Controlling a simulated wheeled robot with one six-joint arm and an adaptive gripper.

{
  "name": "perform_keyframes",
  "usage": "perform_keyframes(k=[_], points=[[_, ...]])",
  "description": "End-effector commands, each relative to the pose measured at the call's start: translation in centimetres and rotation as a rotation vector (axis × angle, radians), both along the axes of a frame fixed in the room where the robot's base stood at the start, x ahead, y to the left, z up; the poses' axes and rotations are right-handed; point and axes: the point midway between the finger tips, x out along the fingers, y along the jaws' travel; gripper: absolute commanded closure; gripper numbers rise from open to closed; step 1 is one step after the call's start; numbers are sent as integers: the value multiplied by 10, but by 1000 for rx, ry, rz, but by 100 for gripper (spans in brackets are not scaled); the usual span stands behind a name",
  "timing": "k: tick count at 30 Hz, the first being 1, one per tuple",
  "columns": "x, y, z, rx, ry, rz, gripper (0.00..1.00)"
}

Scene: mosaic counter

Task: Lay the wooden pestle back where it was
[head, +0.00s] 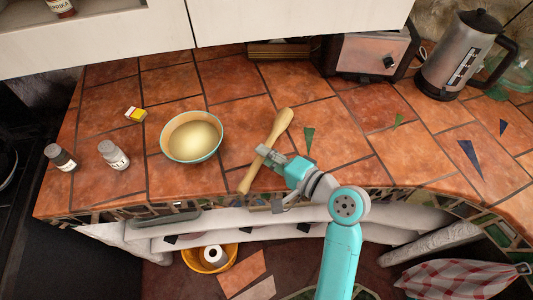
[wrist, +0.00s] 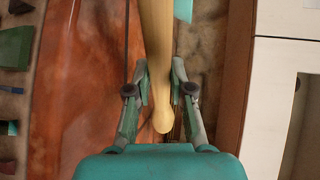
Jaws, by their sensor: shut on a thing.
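The wooden pestle (head: 280,126) is pale and long, and lies slantwise over the tiled counter, to the right of the bowl. Its thick end points toward the back and its thin end toward the front edge. My gripper (head: 266,154) is shut on it near the middle. In the wrist view the pestle (wrist: 157,45) runs between the two fingers of my gripper (wrist: 161,78), its rounded end toward the palm. I cannot tell whether the pestle touches the counter or is held just above it.
A toaster (head: 370,50) and kettle (head: 462,55) stand at the back right. The tiles right of the pestle are mostly clear.

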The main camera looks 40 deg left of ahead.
Motion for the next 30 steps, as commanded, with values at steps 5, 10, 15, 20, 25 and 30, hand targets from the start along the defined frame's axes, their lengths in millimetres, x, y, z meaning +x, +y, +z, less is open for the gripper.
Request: perform_keyframes(k=[5, 10, 15, 20, 25, 30], points=[[0, 0, -3, 0, 0, 0, 100], [0, 0, -6, 0, 1, 0, 100], [0, 0, -6, 0, 1, 0, 50], [0, 0, -7, -1, 1, 0, 50], [0, -4, -7, -2, 2, -1, 50], [1, -24, -3, -2, 2, -5, 50]])
